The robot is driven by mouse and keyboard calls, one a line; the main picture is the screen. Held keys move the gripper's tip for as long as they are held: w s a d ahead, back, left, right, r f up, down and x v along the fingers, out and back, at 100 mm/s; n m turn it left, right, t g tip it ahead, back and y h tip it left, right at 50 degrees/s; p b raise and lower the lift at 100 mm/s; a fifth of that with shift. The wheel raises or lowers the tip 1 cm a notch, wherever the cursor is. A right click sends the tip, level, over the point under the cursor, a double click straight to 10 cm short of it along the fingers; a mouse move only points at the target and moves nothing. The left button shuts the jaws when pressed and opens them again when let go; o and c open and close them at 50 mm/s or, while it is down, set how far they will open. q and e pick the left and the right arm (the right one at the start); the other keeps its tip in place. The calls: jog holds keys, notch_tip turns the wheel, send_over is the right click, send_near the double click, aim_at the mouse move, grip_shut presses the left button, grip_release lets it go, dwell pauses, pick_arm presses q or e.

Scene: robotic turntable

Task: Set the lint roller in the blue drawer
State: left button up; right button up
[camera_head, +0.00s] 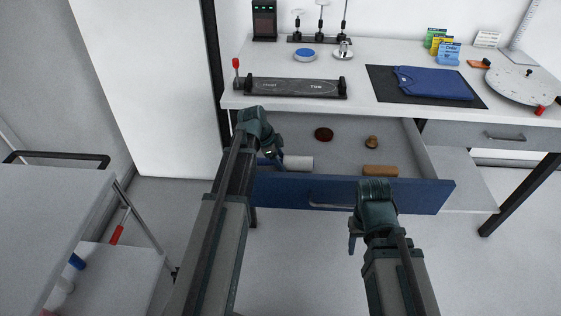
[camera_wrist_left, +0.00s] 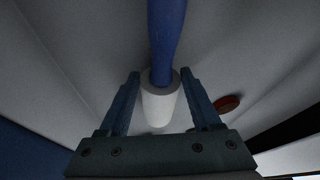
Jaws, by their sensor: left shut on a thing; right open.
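The lint roller (camera_head: 298,163) has a white cylinder and a blue handle. It is in the open blue drawer (camera_head: 425,196), close behind its front panel at the left; in the left wrist view (camera_wrist_left: 160,108) its blue handle points up the picture. My left gripper (camera_head: 272,156) reaches down into the drawer and is shut on the lint roller, with one finger on each side near where handle and cylinder meet. Whether the roller touches the drawer floor is unclear. My right gripper (camera_head: 354,236) is open and empty in front of the drawer.
The drawer also holds a dark red round object (camera_head: 323,134), a small brass-coloured object (camera_head: 371,142) and a tan cylinder (camera_head: 380,171). The desk (camera_head: 360,55) above carries a black strap tool, a folded blue cloth (camera_head: 433,83) and a round turntable (camera_head: 520,88). A cart (camera_head: 50,195) stands left.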

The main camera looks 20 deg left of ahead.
pick_arm(q)
jog(key=shift+f, duration=0.2)
jog(key=o, duration=1.2)
jog(key=shift+r, duration=0.1)
jog(key=shift+r, duration=0.1)
jog(key=p+v, duration=1.1)
jog(key=v, duration=0.1)
